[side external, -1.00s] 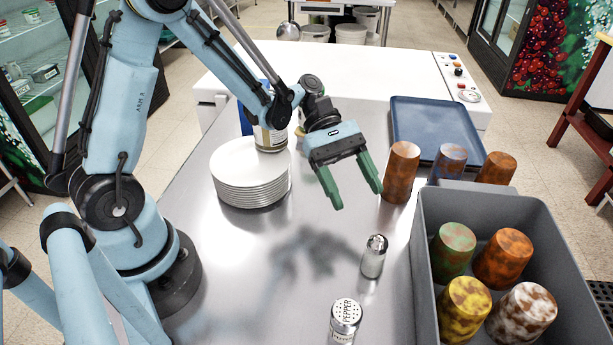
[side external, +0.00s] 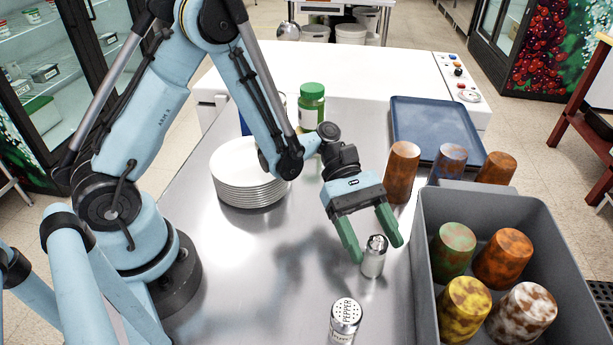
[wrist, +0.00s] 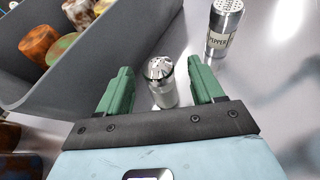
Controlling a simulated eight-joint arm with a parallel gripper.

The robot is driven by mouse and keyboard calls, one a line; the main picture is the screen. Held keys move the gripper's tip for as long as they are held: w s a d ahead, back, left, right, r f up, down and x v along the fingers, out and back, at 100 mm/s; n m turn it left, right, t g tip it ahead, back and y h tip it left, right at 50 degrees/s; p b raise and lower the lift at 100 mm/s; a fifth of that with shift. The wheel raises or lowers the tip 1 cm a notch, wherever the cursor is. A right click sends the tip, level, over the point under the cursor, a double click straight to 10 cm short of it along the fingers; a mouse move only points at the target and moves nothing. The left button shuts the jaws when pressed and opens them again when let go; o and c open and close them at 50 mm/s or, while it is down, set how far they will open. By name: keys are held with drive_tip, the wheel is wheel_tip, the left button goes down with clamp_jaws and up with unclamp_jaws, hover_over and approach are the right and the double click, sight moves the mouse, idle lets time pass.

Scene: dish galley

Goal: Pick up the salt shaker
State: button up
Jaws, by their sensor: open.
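The salt shaker (side external: 374,258) is a small clear shaker with a metal top, standing upright on the steel counter; its label is not readable. In the wrist view the shaker (wrist: 161,82) sits between and just beyond the green fingers. My gripper (side external: 373,247) is open and empty, its fingertips around the shaker's top in the side view. I cannot tell whether either finger touches it. In the wrist view my gripper (wrist: 160,88) has one finger on each side of the shaker, with gaps visible.
A pepper shaker (side external: 345,320) stands nearby, toward the front. A grey bin (side external: 425,240) with several mottled cups is close on the right. More cups (side external: 402,172) and a blue tray (side external: 437,128) are behind. A plate stack (side external: 245,178) and a green-lidded jar (side external: 311,105) stand at left.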

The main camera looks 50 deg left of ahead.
sight(382, 257)
drive_tip(key=x, duration=0.3)
drive_tip(key=shift+d+f, duration=0.15)
drive_tip(key=c, duration=1.1)
